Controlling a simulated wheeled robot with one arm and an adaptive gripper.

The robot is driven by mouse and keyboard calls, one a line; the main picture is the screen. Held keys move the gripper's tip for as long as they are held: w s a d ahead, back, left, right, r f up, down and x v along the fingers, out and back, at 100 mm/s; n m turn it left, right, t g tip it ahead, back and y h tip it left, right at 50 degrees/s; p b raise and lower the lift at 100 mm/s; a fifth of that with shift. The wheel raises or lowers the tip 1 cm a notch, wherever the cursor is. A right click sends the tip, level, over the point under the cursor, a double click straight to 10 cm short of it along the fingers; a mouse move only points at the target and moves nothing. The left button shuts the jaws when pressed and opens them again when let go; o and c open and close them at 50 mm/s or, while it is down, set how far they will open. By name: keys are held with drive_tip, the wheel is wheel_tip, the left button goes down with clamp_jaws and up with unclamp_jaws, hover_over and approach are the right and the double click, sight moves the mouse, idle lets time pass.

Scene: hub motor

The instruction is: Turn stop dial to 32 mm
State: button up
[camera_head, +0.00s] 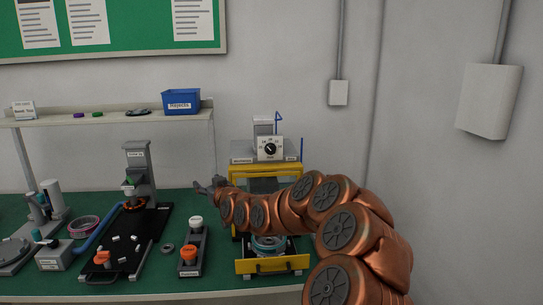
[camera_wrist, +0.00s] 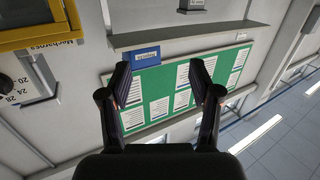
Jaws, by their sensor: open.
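The stop dial (camera_head: 270,148) is a dark knob on a white face with marks, on the upper front of the yellow-framed press. Part of a white dial scale (camera_wrist: 22,88) with numbers including 20, 24 and 28 shows at the left edge of the wrist view, but the pointer setting cannot be read. My gripper (camera_head: 207,188) is left of the press frame and lower than the dial, apart from it. In the wrist view my gripper (camera_wrist: 160,82) is open, with nothing between the fingers.
The yellow press frame (camera_head: 236,172) stands behind my arm, with a yellow-fronted drawer (camera_head: 272,265) below. A control box with an orange button (camera_head: 189,254), a black tray (camera_head: 150,232) and a blue bin (camera_head: 181,101) on the shelf are to the left.

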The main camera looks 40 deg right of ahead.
drive_tip(key=s+d+m+t+h, duration=0.15)
drive_tip(key=d+h, duration=0.25)
drive_tip(key=d, duration=0.7)
drive_tip(key=m+h, duration=0.3)
drive_tip(key=h, duration=0.3)
approach(271, 151)
drive_tip(key=w, duration=0.1)
drive_tip(key=shift+d+p+x, duration=0.2)
drive_tip(key=shift+p+x, duration=0.85)
drive_tip(key=shift+x, duration=3.05)
drive_tip(key=shift+s+r, duration=0.1)
drive_tip(key=shift+s, duration=0.05)
drive_tip(key=c, duration=1.1)
drive_tip(key=shift+c, duration=0.2)
